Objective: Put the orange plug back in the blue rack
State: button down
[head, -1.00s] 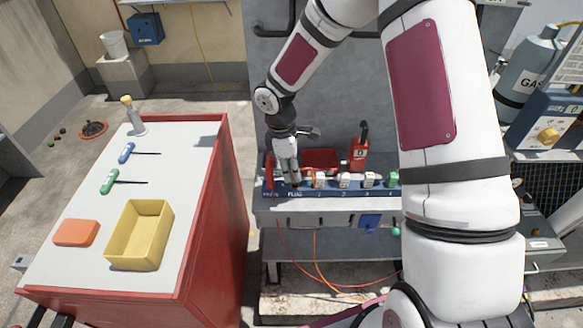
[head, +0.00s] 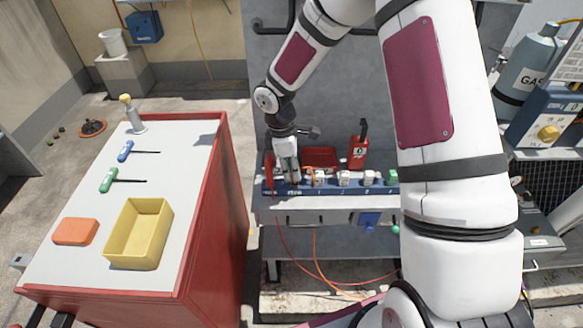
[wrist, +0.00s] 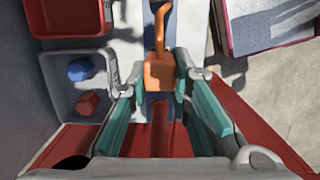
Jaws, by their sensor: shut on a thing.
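The orange plug (wrist: 160,72) sits between the teal finger pads of my gripper (wrist: 162,82) in the wrist view, with its orange cord running up and away. My gripper is shut on it. In the head view my gripper (head: 294,182) points down at the left part of the blue rack (head: 330,189) on the bench, and the plug is mostly hidden there. A strip of blue also shows below the plug in the wrist view. I cannot tell whether the plug touches or sits in the rack.
Several white sockets or plugs (head: 344,178) line the rack to the right. A red handheld device (head: 358,152) and a red tray (head: 320,158) stand behind. In the wrist view a grey tray (wrist: 52,88) holds blue and red pieces. A red cart (head: 215,200) stands left.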

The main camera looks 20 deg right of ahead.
jog(key=shift+f+b, duration=0.6)
jog(key=shift+f, duration=0.8)
dwell(1.0)
jog(key=c, duration=1.4)
grip_release()
jog(key=shift+o, duration=0.2)
notch_tip(320, 180, up, 12)
jog(key=a, duration=0.1)
jog(key=shift+w+a, duration=0.25)
jog(key=shift+a, duration=0.1)
jog(key=s+d+r+m+t, duration=0.25)
jog(key=s+r+m, duration=0.45)
jog(key=s+r, duration=0.7)
jog(key=s+r+m+t+y, duration=0.1)
jog(key=s+r+m, duration=0.1)
jog(key=s, duration=0.4)
jog(key=s+r+m+t, duration=0.2)
jog(key=s+r+m, duration=0.1)
jog(key=s+m, duration=0.2)
jog(key=shift+s+d+r+y, duration=0.15)
jog(key=shift+s+r+y, duration=0.25)
jog(key=shift+s, duration=0.3)
